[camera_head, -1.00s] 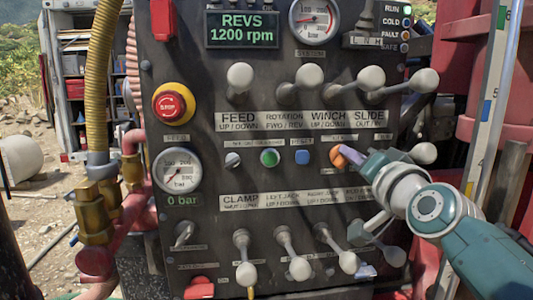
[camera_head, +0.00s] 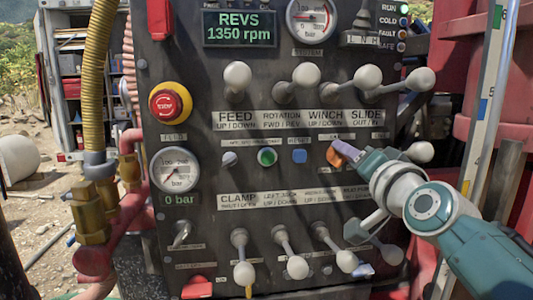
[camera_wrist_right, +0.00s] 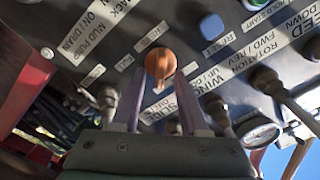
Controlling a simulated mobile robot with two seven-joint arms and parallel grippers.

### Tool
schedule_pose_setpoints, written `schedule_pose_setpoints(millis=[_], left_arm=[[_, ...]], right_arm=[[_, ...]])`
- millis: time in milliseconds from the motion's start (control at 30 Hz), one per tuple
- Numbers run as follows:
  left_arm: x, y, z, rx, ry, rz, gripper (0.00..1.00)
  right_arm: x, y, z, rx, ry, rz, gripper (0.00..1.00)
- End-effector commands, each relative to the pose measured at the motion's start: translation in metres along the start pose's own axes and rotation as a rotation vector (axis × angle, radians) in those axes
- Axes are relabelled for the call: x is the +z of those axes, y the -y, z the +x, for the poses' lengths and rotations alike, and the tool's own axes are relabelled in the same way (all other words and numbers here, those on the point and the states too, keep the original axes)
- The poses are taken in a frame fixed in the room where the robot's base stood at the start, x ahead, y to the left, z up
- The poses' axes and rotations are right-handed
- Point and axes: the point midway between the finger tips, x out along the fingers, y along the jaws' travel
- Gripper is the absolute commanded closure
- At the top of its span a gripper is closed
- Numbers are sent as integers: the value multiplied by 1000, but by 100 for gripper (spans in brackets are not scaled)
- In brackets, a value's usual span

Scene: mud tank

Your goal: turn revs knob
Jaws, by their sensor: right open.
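The revs knob (camera_head: 334,157) is a small orange knob on the dark control panel. It sits right of the blue button and below the lever labels. My right gripper (camera_head: 345,150) reaches it from the right, with a purple finger at the knob. In the right wrist view the orange knob (camera_wrist_right: 160,62) lies between the tips of the two spread purple fingers. The gripper is open; I cannot tell whether a finger touches the knob. The green display (camera_head: 239,29) reads REVS 1350 rpm. My left gripper is not in view.
White-balled levers stand out above (camera_head: 306,75) and below (camera_head: 297,267) the knob. A blue button (camera_head: 300,156), a green button (camera_head: 267,156) and a red emergency stop (camera_head: 167,104) are to its left. A red structure (camera_head: 460,60) stands at the right.

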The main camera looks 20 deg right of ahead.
Motion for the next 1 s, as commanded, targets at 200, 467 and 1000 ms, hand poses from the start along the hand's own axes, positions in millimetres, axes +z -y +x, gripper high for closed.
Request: schedule_pose_setpoints(millis=[200, 467, 1000], left_arm=[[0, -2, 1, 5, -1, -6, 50], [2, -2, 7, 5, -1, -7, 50], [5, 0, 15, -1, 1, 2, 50]], right_arm=[[1, -1, -12, 0, 0, 0, 56], [2, -2, -55, 2, 0, 0, 56], [0, 0, -100, 0, 0, 1, 56]])
